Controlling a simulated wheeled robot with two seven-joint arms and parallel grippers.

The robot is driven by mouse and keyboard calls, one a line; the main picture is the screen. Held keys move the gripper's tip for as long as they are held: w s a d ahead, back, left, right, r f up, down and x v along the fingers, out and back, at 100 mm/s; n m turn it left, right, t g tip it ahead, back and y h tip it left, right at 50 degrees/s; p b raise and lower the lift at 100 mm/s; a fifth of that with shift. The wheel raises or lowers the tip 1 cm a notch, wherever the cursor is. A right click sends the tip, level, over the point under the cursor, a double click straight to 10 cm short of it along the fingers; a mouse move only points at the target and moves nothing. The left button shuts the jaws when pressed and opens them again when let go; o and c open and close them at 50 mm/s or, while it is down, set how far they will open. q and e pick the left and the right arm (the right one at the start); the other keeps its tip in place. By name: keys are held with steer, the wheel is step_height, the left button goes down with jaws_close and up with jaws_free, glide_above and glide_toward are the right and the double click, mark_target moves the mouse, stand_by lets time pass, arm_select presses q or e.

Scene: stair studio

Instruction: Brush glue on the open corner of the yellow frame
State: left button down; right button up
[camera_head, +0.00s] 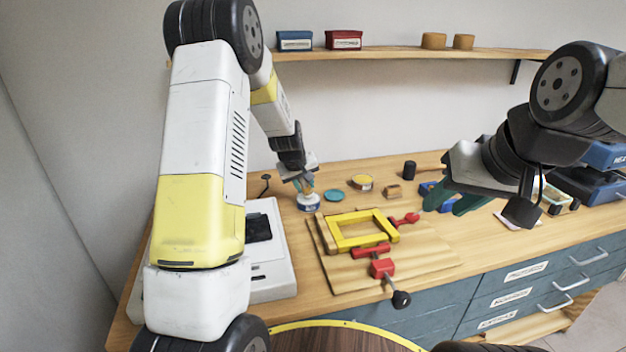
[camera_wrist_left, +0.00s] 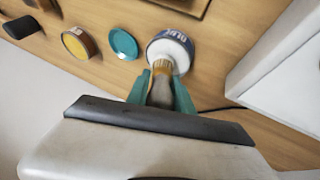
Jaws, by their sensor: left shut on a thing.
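The yellow frame (camera_head: 335,235) lies on a wooden board (camera_head: 425,258) in the middle of the bench. Red clamp parts (camera_head: 382,267) stand against its near and right sides; I cannot tell which corner is open. My left gripper (camera_head: 304,184) is shut on a brush (camera_wrist_left: 161,88), bristles pointing away from the fingers. The bristles are at the mouth of the open glue jar (camera_wrist_left: 170,42), over its white glue; how deep they sit is unclear. The jar (camera_head: 309,204) stands left of and behind the frame. My right gripper (camera_head: 452,200) is open and empty, above the bench's right side.
A teal lid (camera_head: 334,195) and a yellow-topped tin (camera_head: 362,182) lie behind the frame. A white device (camera_head: 270,225) stands left of the board. A black cylinder (camera_head: 409,170) and blue items stand farther back. A shelf (camera_head: 400,53) runs along the wall.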

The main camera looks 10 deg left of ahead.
arm_select(q)
steer(key=shift+r, duration=3.2)
